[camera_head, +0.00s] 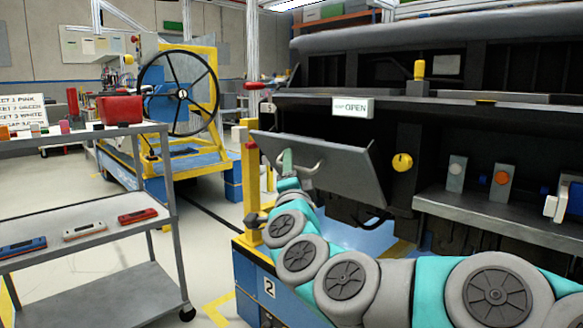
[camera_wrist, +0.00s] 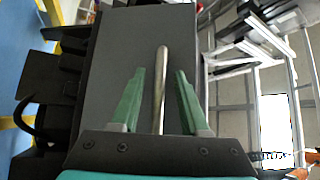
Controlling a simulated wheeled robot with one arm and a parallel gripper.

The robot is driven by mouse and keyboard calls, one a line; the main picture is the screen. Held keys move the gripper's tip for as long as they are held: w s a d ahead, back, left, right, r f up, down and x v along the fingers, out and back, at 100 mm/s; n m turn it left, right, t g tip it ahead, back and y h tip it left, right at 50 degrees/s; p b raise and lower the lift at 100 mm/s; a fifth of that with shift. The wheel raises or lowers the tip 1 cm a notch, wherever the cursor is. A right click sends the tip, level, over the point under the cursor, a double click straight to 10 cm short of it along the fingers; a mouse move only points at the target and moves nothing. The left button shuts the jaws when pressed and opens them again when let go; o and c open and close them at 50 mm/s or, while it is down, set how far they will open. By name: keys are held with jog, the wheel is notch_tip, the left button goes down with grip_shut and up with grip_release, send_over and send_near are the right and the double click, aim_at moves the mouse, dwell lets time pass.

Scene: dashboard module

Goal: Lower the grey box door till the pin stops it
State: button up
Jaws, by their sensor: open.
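The grey box door (camera_head: 345,172) hangs tilted outward below the OPEN sign, on the left part of the dark dashboard module. A curved metal handle (camera_head: 308,166) is on its outer face near the left end. My gripper (camera_head: 287,160) is at this handle. In the wrist view the handle bar (camera_wrist: 161,62) runs lengthwise between the two green fingers of my gripper (camera_wrist: 160,74), with a gap on each side, so the fingers are open around it. The door's grey face (camera_wrist: 112,48) fills the view behind them. I cannot make out the pin that stops the door.
A yellow knob (camera_head: 402,162) is on the dashboard right of the door. The OPEN sign (camera_head: 353,107) is above it. A yellow post (camera_head: 251,185) stands close to the left. A grey shelf (camera_head: 490,212) juts out at right. A cart (camera_head: 85,225) is farther left.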

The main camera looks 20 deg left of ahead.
grip_shut()
dwell(0.4)
dwell(1.1)
